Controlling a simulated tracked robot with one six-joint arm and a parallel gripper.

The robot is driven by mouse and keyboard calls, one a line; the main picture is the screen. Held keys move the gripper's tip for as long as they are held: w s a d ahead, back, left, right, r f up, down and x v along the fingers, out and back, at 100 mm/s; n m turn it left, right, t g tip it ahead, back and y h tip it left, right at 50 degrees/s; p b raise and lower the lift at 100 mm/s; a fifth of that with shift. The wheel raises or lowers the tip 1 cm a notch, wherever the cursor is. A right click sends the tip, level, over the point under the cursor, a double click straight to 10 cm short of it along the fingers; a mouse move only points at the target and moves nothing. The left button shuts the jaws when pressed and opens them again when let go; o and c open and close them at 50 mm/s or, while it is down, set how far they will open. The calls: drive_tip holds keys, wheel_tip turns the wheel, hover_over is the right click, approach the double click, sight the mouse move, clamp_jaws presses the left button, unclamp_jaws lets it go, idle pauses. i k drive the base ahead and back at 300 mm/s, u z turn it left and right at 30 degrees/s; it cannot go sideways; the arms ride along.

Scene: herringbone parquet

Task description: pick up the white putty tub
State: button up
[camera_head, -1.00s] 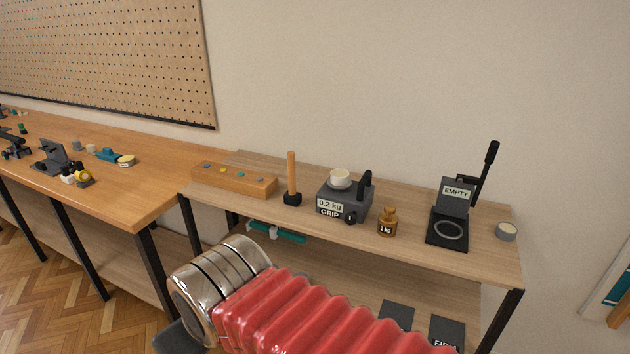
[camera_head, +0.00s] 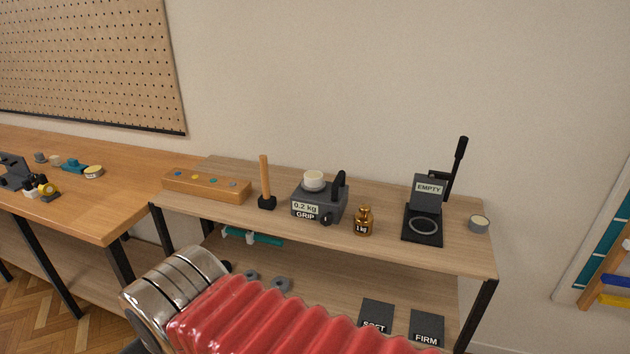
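A short white round tub (camera_head: 313,180) sits on top of the dark grey box marked "0.2 kg GRIP" (camera_head: 320,203), on the upper shelf of the light wood unit. It is the whitest tub in view, but I cannot read a label on it. A grey tub with a pale top (camera_head: 479,224) stands at the right end of the same shelf. My arm, with red bellows and a chrome collar, crosses the bottom of the view, in front of the shelf unit. My gripper is not visible.
The upper shelf (camera_head: 445,257) also holds a wooden block with coloured dots (camera_head: 206,185), a mallet (camera_head: 266,190), a brass 1 kg weight (camera_head: 363,221) and a lever press marked "EMPTY" (camera_head: 425,215). "SOFT" (camera_head: 376,315) and "FIRM" (camera_head: 427,328) plates lie below. An orange bench (camera_head: 105,207) stands left.

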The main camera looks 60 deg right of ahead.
sight(312, 178)
drive_tip(key=z, duration=0.05)
drive_tip(key=i, duration=0.95)
drive_tip(key=u, duration=0.1)
